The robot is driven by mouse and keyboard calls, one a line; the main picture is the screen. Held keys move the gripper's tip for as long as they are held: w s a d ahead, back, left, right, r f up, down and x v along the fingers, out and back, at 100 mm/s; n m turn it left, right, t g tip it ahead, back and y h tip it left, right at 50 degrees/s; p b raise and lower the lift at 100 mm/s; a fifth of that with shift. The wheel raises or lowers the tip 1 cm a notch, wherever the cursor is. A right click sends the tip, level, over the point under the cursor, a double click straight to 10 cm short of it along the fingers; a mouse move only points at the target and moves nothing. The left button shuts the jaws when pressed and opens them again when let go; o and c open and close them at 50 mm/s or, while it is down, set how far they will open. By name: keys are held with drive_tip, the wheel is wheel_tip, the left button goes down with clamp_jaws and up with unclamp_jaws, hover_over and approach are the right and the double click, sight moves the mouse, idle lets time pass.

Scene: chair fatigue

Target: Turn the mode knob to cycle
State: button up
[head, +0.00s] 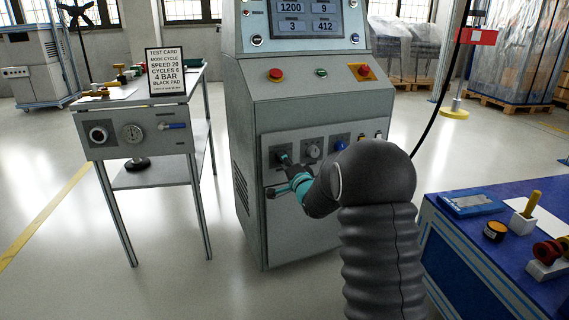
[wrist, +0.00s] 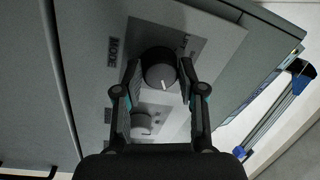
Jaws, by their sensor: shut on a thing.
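The mode knob (wrist: 158,66) is a round black knob on a grey plate with a MODE label beside it. Its white pointer line faces the bottom of the wrist view. My gripper (wrist: 160,76) has one finger on each side of the knob and is shut on it. In the head view my gripper (head: 284,163) is at the leftmost control of the grey machine's front panel (head: 270,139). The knob is mostly hidden there by the fingers.
A test card (head: 166,71) reading MODE CYCLE stands on the left bench. A blue-topped table (head: 455,230) is at right.

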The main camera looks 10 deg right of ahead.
drive_tip(key=shift+r, duration=0.1)
idle(0.4)
drive_tip(key=o, duration=1.1)
drive_tip(key=shift+o, duration=0.2)
drive_tip(key=v, duration=1.2)
